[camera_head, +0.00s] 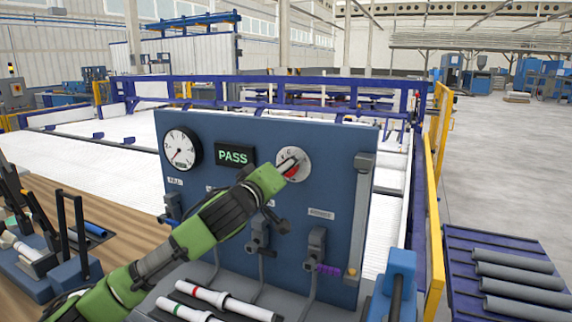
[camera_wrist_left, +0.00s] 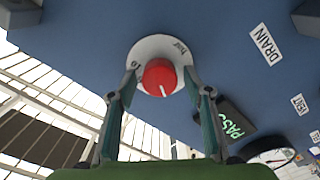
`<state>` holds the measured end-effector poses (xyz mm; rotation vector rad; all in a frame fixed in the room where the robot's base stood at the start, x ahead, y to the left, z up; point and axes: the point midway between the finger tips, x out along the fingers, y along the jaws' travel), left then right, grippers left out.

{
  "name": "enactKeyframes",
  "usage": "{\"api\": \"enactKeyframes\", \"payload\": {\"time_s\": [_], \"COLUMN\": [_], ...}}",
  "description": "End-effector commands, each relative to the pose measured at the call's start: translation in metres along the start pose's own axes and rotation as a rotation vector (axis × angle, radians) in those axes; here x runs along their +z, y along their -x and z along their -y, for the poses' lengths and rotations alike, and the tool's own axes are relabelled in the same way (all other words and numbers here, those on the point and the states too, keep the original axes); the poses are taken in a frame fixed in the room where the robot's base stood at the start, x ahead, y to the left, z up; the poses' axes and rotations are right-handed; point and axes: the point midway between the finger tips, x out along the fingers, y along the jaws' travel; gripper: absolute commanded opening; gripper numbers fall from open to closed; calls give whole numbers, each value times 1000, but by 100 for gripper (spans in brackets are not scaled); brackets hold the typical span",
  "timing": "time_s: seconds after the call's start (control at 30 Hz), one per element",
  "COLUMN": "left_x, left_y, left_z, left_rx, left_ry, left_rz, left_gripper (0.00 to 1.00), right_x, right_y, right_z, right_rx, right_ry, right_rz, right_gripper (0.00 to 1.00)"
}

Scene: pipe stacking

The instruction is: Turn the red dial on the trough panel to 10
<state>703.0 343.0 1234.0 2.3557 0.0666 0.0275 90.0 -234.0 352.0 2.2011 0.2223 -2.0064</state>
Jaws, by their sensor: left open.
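The red dial (camera_head: 291,171) sits on a round white plate at the upper right of the blue trough panel (camera_head: 340,140). In the left wrist view the red dial (camera_wrist_left: 159,77) has a white pointer line towards the picture's bottom; the scale marks are too small to read surely. My left gripper (camera_wrist_left: 161,82) is open, with one finger on each side of the dial, close to it. Whether they touch it I cannot tell. In the head view my left gripper (camera_head: 282,170) partly covers the dial. My right gripper is not in view.
The panel carries a round gauge (camera_head: 181,149), a lit PASS display (camera_head: 235,156) and valve levers (camera_head: 317,245) below. Tubes with red and green bands (camera_head: 222,300) lie in front. A yellow rail (camera_head: 434,200) and a rack of grey pipes (camera_head: 515,270) stand right.

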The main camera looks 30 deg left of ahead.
Motion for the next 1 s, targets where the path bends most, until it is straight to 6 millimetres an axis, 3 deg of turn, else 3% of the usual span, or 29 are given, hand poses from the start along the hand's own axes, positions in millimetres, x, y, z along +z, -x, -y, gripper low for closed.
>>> {"api": "enactKeyframes", "payload": {"time_s": [0.27,0.43,0.77,1.0], "left_x": [0,0,0,0], "left_y": [-2,-2,-1,-2], "left_z": [0,0,0,0], "left_rx": [-1,-1,-2,-3], "left_ry": [0,0,-24,-137], "left_rz": [0,0,0,2], "left_gripper": [46,8,8,8], "right_x": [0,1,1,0], "right_y": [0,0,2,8], "right_z": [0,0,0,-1], "right_rx": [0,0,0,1], "right_ry": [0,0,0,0], "right_rz": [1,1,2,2], "right_gripper": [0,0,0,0]}}
